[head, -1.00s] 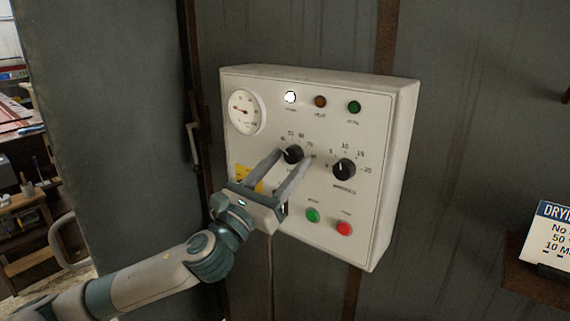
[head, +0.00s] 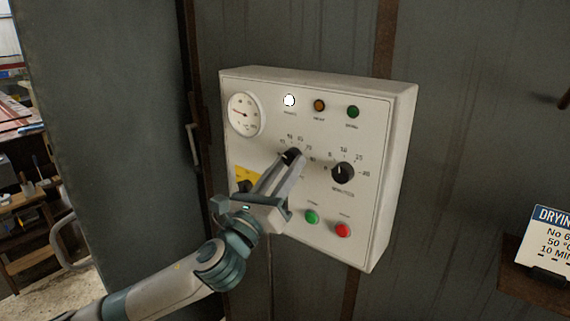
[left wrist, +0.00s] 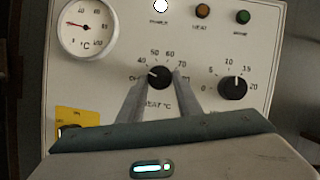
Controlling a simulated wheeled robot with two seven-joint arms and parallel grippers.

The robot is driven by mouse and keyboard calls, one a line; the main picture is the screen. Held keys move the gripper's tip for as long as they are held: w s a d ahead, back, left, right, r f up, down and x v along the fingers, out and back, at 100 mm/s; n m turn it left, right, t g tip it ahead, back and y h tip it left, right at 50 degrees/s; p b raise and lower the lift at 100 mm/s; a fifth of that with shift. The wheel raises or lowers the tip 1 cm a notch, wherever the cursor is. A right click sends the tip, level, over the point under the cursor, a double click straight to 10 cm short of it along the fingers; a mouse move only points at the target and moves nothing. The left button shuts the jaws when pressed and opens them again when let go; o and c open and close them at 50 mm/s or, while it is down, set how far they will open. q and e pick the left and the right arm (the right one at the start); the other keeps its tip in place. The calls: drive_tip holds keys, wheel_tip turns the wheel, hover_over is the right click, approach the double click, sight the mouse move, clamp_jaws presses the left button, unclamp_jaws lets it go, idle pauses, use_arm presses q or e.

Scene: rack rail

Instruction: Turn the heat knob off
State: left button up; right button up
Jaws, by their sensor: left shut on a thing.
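The black heat knob (left wrist: 159,77) sits under the gauge and lamps on a pale control box (head: 382,200). Its scale, marked with numbers and HEAT °C, shows in the left wrist view. The knob's white pointer points left and slightly up, near the 40 mark. My left gripper (head: 289,160) is shut on the heat knob, one finger on each side. The fingers hide part of the knob in the head view. My right gripper is not in view.
A second black knob (head: 343,172), the minutes dial, is right of the heat knob. Below are a green button (head: 312,217) and a red button (head: 343,230). A round gauge (head: 246,114) is at upper left. A sign (head: 549,240) stands on a shelf at right.

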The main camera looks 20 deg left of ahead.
use_arm(q)
drive_tip(key=n+y, duration=0.1)
drive_tip(key=n+y+p, duration=0.1)
drive_tip(key=n, duration=0.1)
drive_tip(key=n+p, duration=0.1)
drive_tip(key=n, duration=0.1)
drive_tip(key=shift+d+r+y, duration=0.2)
drive_tip(key=shift+r+y, duration=0.1)
drive_tip(key=shift+y, duration=0.1)
drive_tip(key=shift+s+n+g+y+p, duration=0.1)
drive_tip(key=shift+n+g+y+p, duration=0.3)
drive_tip(key=shift+n+y+p, duration=0.7)
drive_tip(key=shift+f+n+h, duration=0.1)
drive_tip(key=shift+n+h, duration=0.2)
drive_tip(key=shift+n, duration=0.3)
drive_tip(key=o, duration=1)
drive_tip(key=shift+o, duration=0.2)
